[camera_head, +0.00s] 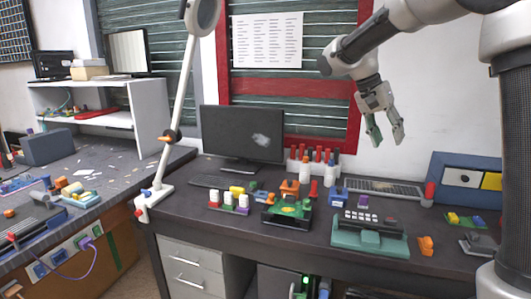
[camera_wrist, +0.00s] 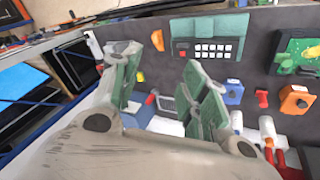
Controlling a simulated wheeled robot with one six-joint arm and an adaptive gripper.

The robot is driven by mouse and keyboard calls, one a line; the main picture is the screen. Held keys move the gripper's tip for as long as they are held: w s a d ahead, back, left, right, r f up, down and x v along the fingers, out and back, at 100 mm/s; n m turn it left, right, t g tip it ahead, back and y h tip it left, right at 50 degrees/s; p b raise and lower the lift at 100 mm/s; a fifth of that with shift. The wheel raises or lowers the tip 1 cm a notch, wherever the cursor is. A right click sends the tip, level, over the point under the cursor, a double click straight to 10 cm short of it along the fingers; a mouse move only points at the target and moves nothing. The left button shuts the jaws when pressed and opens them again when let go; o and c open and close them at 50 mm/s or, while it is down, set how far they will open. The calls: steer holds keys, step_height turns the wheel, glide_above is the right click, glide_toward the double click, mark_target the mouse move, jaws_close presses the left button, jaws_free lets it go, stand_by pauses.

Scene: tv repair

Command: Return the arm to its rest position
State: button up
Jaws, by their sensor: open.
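My gripper (camera_head: 386,130) hangs in the air above the right part of the dark workbench, in front of the white wall. Its green-padded fingers point down and stand apart, with nothing between them. In the wrist view my gripper (camera_wrist: 165,90) also shows open and empty, its two fingers well separated. My arm reaches in from the upper right of the head view, bent at the elbow. The gripper is clear of the bench and touches nothing.
Below are a green device with a keypad (camera_head: 370,238), a green circuit board (camera_head: 287,211), small orange and blue parts, and a monitor (camera_head: 243,133). A white lamp arm (camera_head: 180,100) rises at the left. A blue-framed panel (camera_head: 465,178) leans at the right.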

steer(key=s+d+f+n+t+y, duration=0.1)
steer(key=s+n, duration=0.3)
steer(key=s, duration=0.9)
steer(key=s+d+f+n+t+y, duration=0.2)
steer(key=s+f+n+t+y, duration=0.2)
steer(key=s, duration=1)
steer(key=shift+s+n, duration=0.2)
steer(key=shift+n, duration=0.2)
steer(key=shift+d, duration=0.1)
